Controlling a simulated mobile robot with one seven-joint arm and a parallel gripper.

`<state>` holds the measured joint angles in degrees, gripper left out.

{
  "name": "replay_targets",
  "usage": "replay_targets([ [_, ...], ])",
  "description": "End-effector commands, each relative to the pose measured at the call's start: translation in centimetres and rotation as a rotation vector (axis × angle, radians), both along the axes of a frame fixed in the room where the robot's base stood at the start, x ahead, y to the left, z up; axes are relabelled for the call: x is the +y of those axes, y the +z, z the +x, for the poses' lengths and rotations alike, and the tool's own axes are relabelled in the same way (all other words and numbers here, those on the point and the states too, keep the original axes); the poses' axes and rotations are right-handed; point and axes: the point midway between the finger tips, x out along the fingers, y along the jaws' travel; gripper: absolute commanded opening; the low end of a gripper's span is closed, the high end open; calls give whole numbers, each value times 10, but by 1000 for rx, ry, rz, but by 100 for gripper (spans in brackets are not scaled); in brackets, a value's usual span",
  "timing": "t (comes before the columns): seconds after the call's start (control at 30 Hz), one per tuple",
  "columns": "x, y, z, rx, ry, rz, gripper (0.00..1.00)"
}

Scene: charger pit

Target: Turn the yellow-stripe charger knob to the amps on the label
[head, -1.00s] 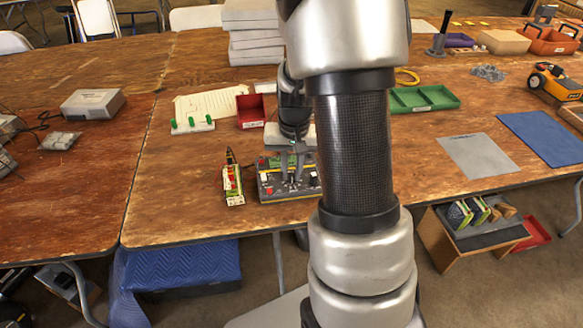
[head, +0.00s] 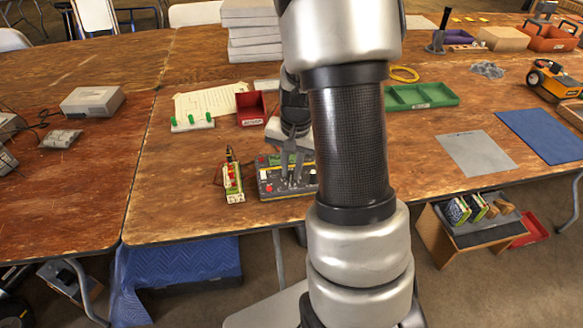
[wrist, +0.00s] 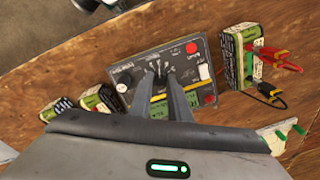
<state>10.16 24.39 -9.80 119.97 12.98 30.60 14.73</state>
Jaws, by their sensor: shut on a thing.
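The charger (head: 268,186) is a dark box near the front table edge, left of my arm. In the wrist view, its tilted face (wrist: 131,82) has a yellow stripe (wrist: 159,97), red buttons and green connectors. My gripper (wrist: 158,74) is over the face, fingers close together and shut on the dark knob (wrist: 158,68). The fingertips hide most of the knob, so its pointer and the scale cannot be read. My gripper (head: 290,178) also shows on the charger in the head view, partly beside my arm.
A battery pack (head: 233,183) with red and black leads stands left of the charger; it also shows in the wrist view (wrist: 249,58). Behind are a red bin (head: 250,109), a paper sheet (head: 208,102) and a green tray (head: 422,96).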

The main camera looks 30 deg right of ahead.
Motion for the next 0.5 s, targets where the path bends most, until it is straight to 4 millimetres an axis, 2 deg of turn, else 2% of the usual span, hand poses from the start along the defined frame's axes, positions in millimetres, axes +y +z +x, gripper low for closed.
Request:
replay_targets([
  [0.07,0,1,1,-3,1,-1,0],
  [0.1,0,1,1,-3,1,-1,22],
  [0.2,0,1,1,-2,1,-1,35],
  [0.5,0,2,0,-1,1,-1,35],
])
